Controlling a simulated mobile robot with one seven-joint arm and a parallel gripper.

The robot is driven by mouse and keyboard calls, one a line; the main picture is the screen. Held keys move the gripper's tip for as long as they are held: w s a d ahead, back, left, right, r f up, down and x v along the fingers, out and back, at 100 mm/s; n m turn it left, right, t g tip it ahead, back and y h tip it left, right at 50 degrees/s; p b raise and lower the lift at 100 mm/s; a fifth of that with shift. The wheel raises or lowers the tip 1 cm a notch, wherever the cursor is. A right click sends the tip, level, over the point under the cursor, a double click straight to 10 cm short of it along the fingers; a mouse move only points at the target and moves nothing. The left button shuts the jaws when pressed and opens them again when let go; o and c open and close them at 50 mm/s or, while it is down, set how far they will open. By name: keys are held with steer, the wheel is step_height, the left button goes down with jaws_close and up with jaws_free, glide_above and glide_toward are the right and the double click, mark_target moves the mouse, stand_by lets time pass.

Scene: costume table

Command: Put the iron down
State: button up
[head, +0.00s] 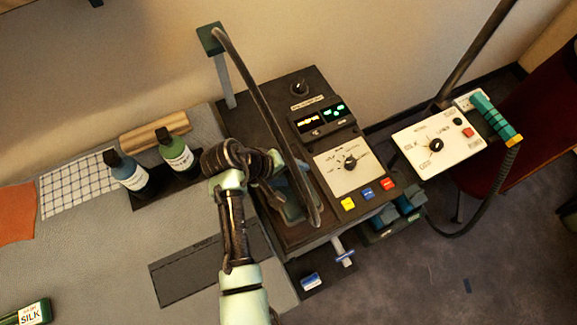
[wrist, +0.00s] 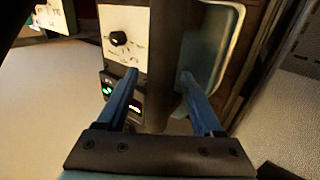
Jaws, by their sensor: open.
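The iron (head: 291,207) appears as a teal body on the dark deck of the control station, partly hidden by my arm and a hose. In the wrist view its teal, rounded body (wrist: 213,42) lies just beyond the right finger. My gripper (wrist: 158,74) has its two blue fingers spread apart, with a dark upright part, which may be the iron's handle or the hose, seen between them. I cannot tell whether either finger touches it. In the head view my gripper's fingers are mostly hidden beside the iron.
A thick hose (head: 262,95) arcs from a post over the station. Its control panel (head: 349,161) has a dial and coloured buttons. A second control box (head: 437,143) is at right. The grey table (head: 100,250) has free room.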

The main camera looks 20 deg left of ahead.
steer(key=v, duration=1.2)
steer(key=shift+r+b, duration=0.15)
steer(key=shift+b, duration=0.25)
steer(key=w+r+m+t+y, duration=0.2)
steer(key=w+r+t+y, duration=0.25)
steer(key=w+r, duration=0.75)
steer(key=w+d+r+m+t+y, duration=0.15)
steer(key=r+t, duration=0.25)
steer(key=r, duration=0.7)
steer(key=w+d+r+m+t, duration=0.2)
steer(key=d+r+t, duration=0.15)
steer(key=r, duration=0.75)
steer(key=s+d+r+m+t, duration=0.1)
steer(key=s+d+r+t, duration=0.2)
steer(key=r, duration=0.5)
steer(key=s+d+r+m+t, duration=0.1)
steer(key=s+d+r+t, duration=0.2)
steer(key=s+r, duration=0.3)
steer(key=s+d+r+m+t+h, duration=0.1)
steer(key=s+d+r+t, duration=0.2)
steer(key=r, duration=0.8)
steer(key=shift+s+d+t, duration=0.4)
steer(key=shift+s+t, duration=0.4)
steer(key=shift+s, duration=0.45)
